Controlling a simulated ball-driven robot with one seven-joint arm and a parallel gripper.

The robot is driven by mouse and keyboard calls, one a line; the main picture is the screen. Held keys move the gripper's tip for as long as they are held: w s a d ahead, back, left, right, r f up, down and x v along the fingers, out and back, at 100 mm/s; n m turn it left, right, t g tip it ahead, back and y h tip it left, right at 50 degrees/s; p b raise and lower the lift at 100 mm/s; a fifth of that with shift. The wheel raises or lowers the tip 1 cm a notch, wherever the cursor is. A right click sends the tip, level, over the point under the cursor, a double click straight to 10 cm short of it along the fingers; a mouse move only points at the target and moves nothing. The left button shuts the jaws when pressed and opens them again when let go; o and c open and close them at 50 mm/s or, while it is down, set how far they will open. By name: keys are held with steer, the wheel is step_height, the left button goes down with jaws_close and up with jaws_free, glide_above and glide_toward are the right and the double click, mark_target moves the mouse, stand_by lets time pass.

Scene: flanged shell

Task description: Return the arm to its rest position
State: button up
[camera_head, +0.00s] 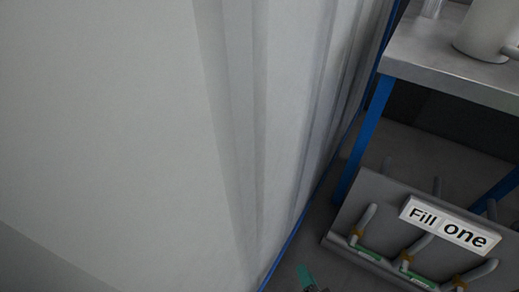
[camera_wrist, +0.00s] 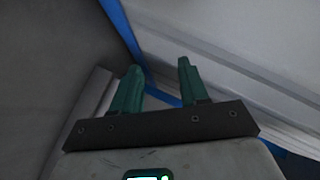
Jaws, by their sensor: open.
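My gripper (camera_wrist: 160,72) shows in the wrist view with its two green fingers apart and nothing between them. Behind the fingers are a pale ribbed surface and a blue edge strip. In the head view only a small green piece of what looks like my gripper (camera_head: 306,276) shows at the bottom edge. The rest of my arm is out of that view.
A pale ribbed wall (camera_head: 110,130) with a blue lower edge fills the left of the head view. At right stands a blue-legged table (camera_head: 425,62) bearing a white container (camera_head: 492,28). Below it is a grey rack (camera_head: 375,205) with hooks and a "Fill one" sign (camera_head: 449,226).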

steer(key=s+d+r+n+g+h+p, duration=0.1)
steer(key=s+d+r+n+g+p, duration=0.1)
steer(key=s+d+r+n+g, duration=0.5)
steer(key=s+d+r+n+g+h+p, duration=0.15)
steer(key=s+d+r+n+g, duration=0.35)
steer(key=s+r, duration=0.5)
step_height(320, 180, up, 37)
steer(key=m+p, duration=0.1)
steer(key=p, duration=3.6)
steer(key=shift+w+f+g, duration=0.15)
steer(key=shift+g, duration=0.15)
steer(key=shift+a, duration=0.1)
